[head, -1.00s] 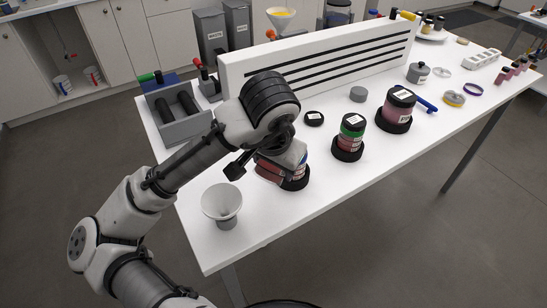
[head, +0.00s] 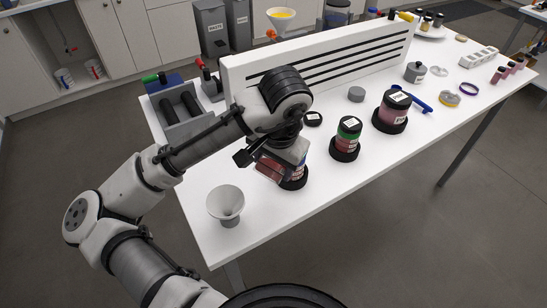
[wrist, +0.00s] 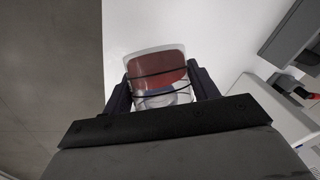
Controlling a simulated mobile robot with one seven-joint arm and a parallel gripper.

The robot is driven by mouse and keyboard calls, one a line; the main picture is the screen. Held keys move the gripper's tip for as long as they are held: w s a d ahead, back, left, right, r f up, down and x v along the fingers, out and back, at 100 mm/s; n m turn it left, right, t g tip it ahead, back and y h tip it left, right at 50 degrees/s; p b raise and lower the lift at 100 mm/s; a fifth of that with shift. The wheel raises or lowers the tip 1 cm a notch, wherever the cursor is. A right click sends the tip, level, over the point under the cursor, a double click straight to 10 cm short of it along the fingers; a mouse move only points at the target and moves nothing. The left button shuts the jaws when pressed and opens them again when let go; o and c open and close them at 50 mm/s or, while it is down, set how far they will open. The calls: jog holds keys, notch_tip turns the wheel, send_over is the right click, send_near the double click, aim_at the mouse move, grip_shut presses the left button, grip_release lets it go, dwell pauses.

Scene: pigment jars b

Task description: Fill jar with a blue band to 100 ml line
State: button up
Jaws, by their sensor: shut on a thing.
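My gripper (wrist: 160,90) is shut on a clear jar (wrist: 157,68) with dark red content; thin dark lines and a bluish strip show on it near the fingers. In the head view this jar (head: 268,171) is tilted, its red end toward lower left, above the table. Just right of it stands a black round base (head: 294,184) with a white-labelled jar, mostly hidden behind the gripper. Whether the two touch, and the held jar's level against its marks, I cannot tell.
A white funnel-shaped cup (head: 226,203) stands near the table's front left. A slotted white panel (head: 320,55) stands behind. The front table edge is clear.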

jog(key=r+g+y, duration=0.1)
jog(key=g, duration=0.1)
jog(key=w+r+g+y, duration=0.1)
jog(key=r+g, duration=0.1)
jog(key=shift+d+y, duration=0.2)
jog(key=shift+y, duration=0.1)
jog(key=shift+w+d+r+m+g+y, duration=0.25)
jog(key=shift+r+g+y, duration=0.15)
jog(key=shift+g, duration=0.3)
jog(key=shift+w+d+r+m+g+y, duration=0.2)
jog(key=shift+r+g+y, duration=0.1)
jog(key=shift+g+y, duration=0.3)
jog(key=shift+r, duration=0.1)
jog(key=shift+w+g, duration=0.1)
jog(key=shift+g, duration=0.3)
jog(key=shift+w+d+r, duration=0.1)
jog(key=shift+w+r, duration=0.05)
jog(key=shift+r, duration=0.05)
dwell(2.2)
dwell(1.1)
